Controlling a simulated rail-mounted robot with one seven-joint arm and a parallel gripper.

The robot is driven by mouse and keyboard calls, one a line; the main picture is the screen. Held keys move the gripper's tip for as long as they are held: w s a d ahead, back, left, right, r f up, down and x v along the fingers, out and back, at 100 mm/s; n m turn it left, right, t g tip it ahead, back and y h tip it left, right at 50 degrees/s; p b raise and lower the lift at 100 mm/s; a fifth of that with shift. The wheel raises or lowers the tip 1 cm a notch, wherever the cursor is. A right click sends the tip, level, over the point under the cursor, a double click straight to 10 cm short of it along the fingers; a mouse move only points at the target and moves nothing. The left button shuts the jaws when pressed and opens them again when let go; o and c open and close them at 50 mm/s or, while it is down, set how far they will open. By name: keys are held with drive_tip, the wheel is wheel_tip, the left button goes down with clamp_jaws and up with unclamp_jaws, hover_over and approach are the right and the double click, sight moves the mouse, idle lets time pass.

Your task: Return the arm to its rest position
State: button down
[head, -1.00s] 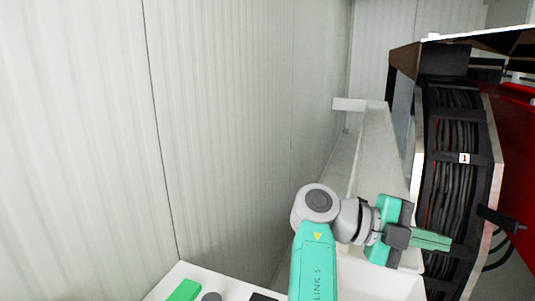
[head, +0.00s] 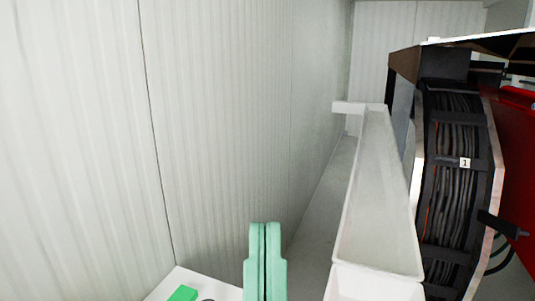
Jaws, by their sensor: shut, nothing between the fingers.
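My gripper (head: 265,228) shows at the bottom middle of the head view. Its two pale green fingers lie side by side, shut and empty, pointing up the picture. The rest of my arm is out of the frame below. The fingers are in front of the pale wall and floor and touch nothing that I can see.
A long white tray (head: 347,235) lies right of my gripper. Beyond it stands a machine with bundled black cables (head: 455,200) marked 1 and a red panel (head: 520,180). A ribbed white wall (head: 80,120) fills the left. A green block (head: 183,293) sits on a white surface (head: 172,283) at bottom left.

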wheel_tip(320, 180, up, 29)
drive_tip(key=p, duration=2.8)
drive_tip(key=shift+a+f, duration=0.1)
